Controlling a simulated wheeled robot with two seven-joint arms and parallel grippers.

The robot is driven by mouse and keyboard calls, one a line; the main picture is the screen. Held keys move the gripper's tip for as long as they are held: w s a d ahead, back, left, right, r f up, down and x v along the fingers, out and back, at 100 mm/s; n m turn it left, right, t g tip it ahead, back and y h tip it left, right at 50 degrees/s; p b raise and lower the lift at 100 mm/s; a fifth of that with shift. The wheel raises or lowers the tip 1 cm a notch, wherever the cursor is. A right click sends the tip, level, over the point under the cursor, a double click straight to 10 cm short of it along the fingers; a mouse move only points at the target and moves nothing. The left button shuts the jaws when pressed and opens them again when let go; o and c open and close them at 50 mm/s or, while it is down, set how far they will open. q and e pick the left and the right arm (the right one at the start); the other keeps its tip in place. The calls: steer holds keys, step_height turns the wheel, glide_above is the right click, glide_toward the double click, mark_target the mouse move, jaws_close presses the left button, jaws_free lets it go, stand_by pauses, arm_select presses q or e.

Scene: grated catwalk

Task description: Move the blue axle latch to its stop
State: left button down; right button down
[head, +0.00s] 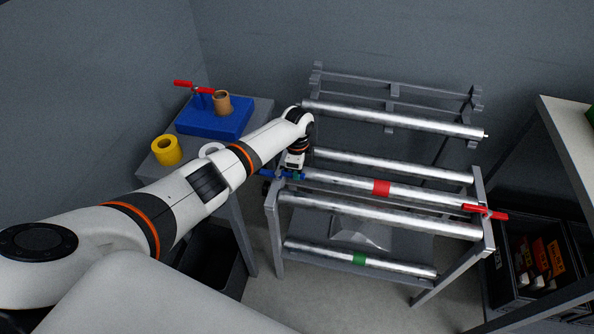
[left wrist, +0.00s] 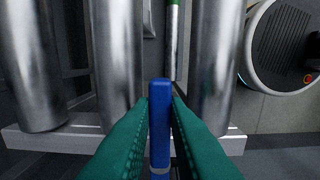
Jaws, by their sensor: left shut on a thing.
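The blue axle latch (head: 267,172) is at the left end of the roller frame (head: 272,215), beside the end of the roller with a red band (head: 381,187). In the left wrist view the latch (left wrist: 160,112) is a narrow blue bar standing between my green fingers. My left gripper (head: 294,174) is shut on it, with a finger on each side, in the left wrist view too (left wrist: 160,104). The gripper hides part of the latch in the head view. I cannot make out the stop. My right gripper is not in view.
A red latch (head: 485,211) is at the frame's right end. Other rollers (head: 380,215) lie close by. A side table holds a blue block (head: 214,120), a yellow ring (head: 166,150) and a tan cylinder (head: 221,103). A shelf (head: 568,135) and dark bins (head: 525,262) stand right.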

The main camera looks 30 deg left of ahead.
arm_select(q)
steer(key=shift+w+a+r, duration=0.1)
steer(key=shift+a, duration=0.05)
steer(key=c, duration=1.4)
jaws_free()
step_height(320, 180, up, 12)
